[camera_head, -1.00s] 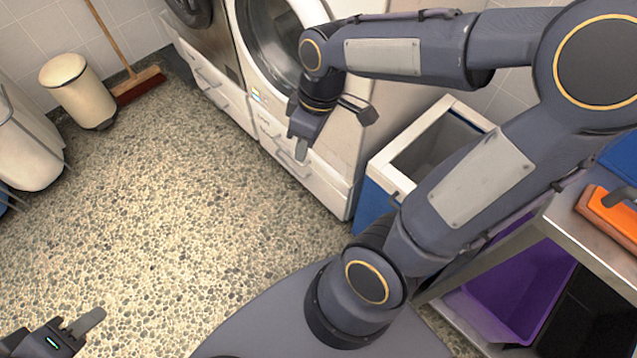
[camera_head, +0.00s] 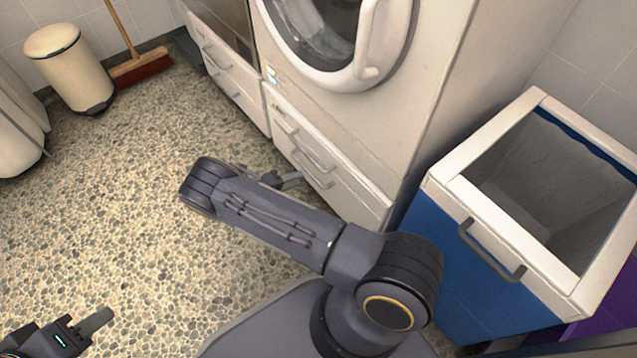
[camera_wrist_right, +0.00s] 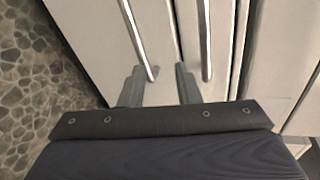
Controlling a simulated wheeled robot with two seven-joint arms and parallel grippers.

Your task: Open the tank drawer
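The white machine (camera_head: 400,125) with a round door has a lower front with two long grey bar handles, an upper one (camera_head: 314,151) and a lower one (camera_head: 313,171). Its drawer fronts look shut; I cannot tell which is the tank drawer. My right gripper (camera_head: 285,181) is close to this front, partly hidden by my arm. In the right wrist view its fingers (camera_wrist_right: 158,86) are spread, with the end of one bar handle (camera_wrist_right: 137,40) between them. A second bar (camera_wrist_right: 205,40) lies right of the fingers. My left gripper (camera_head: 85,325) is low at the left, over the floor.
A blue laundry bin with a white rim (camera_head: 500,225) stands right of the machine. A second machine with drawer handles (camera_head: 215,75) stands to its left. A cream pedal bin (camera_head: 70,68) and a broom (camera_head: 140,68) are at the back left. The pebbled floor is clear.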

